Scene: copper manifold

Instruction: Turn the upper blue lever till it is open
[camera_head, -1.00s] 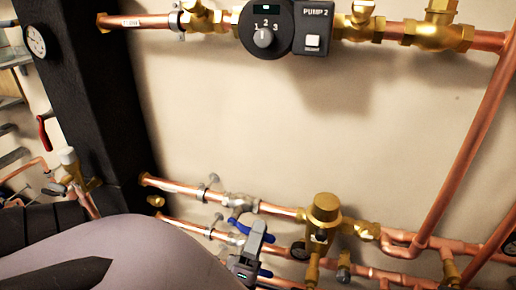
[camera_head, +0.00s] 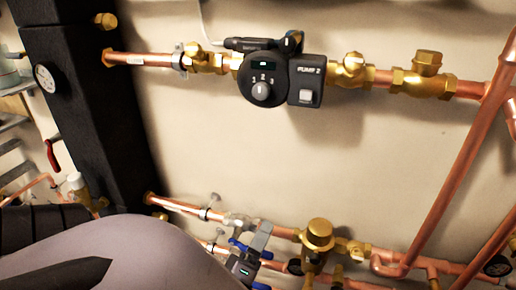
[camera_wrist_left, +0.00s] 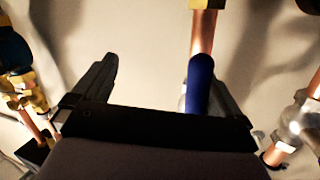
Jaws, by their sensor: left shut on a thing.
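The upper blue lever (camera_head: 236,243) sits on a valve of the upper copper pipe at bottom centre of the head view. My left gripper (camera_head: 261,237) is at this lever and hides part of it. In the left wrist view, the blue lever (camera_wrist_left: 200,84) appears end-on between the fingers, close to the right-hand finger. A lower blue lever (camera_head: 260,286) shows just below the gripper, mostly hidden. My right gripper is not in view.
A black pump (camera_head: 265,80) sits on the top pipe. A brass fitting (camera_head: 318,236) stands close to the right of the gripper. A dark post (camera_head: 85,110) is at left. The wall (camera_head: 300,165) between the pipe rows is clear.

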